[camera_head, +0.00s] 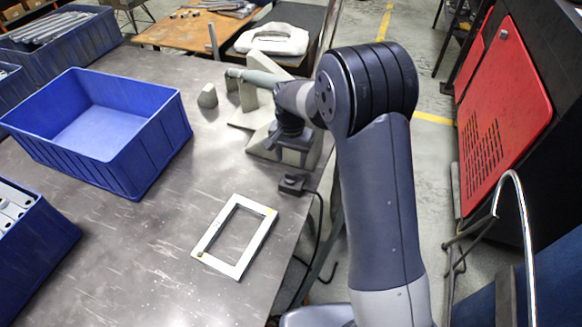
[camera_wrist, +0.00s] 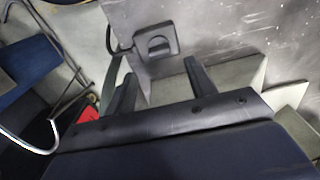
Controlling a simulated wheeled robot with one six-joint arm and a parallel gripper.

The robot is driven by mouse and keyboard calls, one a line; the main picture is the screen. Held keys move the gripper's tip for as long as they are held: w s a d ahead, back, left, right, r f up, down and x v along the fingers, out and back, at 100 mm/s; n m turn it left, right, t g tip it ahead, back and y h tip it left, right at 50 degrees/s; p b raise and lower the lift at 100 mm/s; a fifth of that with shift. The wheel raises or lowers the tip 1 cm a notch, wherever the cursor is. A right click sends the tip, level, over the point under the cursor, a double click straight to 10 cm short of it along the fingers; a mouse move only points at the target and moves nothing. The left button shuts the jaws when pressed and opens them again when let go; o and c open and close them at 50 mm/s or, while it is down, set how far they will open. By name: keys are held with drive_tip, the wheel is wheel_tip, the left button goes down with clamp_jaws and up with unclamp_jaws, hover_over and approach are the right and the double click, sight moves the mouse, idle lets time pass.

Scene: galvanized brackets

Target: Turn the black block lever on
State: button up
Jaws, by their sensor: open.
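The black block lever (camera_head: 292,184) is a small dark box with a knob on top, lying on the grey metal table near its right edge. In the wrist view the black block lever (camera_wrist: 156,44) shows a rounded face with a dark slot-like part and a black cable leaving its left side. My gripper (camera_wrist: 160,72) is open, its two dark fingers apart with nothing between them. The fingertips appear just short of the lever in that view, with no contact visible. In the head view my gripper's fingers are mostly hidden behind my wrist, beside the grey bracket.
A grey bracket (camera_head: 262,142) stands close beside my gripper. A white rectangular frame (camera_head: 236,238) lies in front of the lever. A blue crate (camera_head: 140,160) stands at the left. The table between crate and frame is clear. A red-panelled cabinet (camera_head: 508,95) stands at the right.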

sight(290, 177)
drive_tip(key=shift+r, duration=2.4)
drive_tip(key=shift+f, duration=0.15)
wheel_tip(290, 177, down, 11)
drive_tip(key=shift+r, duration=0.1)
drive_tip(key=shift+r+n+p, duration=0.15)
drive_tip(key=shift+n+p, duration=0.15)
drive_tip(key=shift+p, duration=0.2)
drive_tip(key=shift+n, duration=0.5)
